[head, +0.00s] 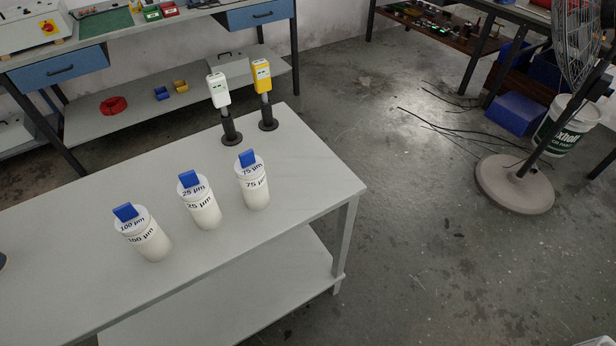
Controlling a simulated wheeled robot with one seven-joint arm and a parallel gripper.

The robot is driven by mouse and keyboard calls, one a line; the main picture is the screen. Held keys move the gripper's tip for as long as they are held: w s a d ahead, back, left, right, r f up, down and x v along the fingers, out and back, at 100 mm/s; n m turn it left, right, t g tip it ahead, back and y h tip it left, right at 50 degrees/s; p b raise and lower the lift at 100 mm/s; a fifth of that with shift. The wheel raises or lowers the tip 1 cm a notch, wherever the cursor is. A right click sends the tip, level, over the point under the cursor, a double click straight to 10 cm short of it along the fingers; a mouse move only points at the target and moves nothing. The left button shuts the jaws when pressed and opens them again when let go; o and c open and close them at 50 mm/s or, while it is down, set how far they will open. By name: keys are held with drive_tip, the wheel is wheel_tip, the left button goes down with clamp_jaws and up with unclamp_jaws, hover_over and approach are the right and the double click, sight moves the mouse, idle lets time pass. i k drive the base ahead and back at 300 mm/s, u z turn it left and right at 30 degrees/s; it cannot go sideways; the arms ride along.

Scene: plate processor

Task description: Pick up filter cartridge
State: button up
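Three white filter cartridges with blue tabs on top stand upright in a slanting row on the grey table (75,215). The cartridge marked 100 µm (153,245) is at the left and nearest. The cartridge marked 25 µm (206,213) is in the middle. The cartridge marked 75 µm (257,195) is at the right. They stand apart from each other. My gripper is not in this view. A small dark object cut off at the left edge of the picture cannot be made out.
A white device (218,90) and a yellow device (262,77) stand on black posts at the table's back edge, behind the cartridges. The table's right end is clear. A pedestal fan (514,184) stands on open floor at the right. Workbenches line the back.

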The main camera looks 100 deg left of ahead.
sight(194, 191)
drive_tip(key=u, duration=2.95)
drive_tip(key=k, duration=1.55)
drive_tip(key=u, duration=0.35)
drive_tip(key=i, duration=1)
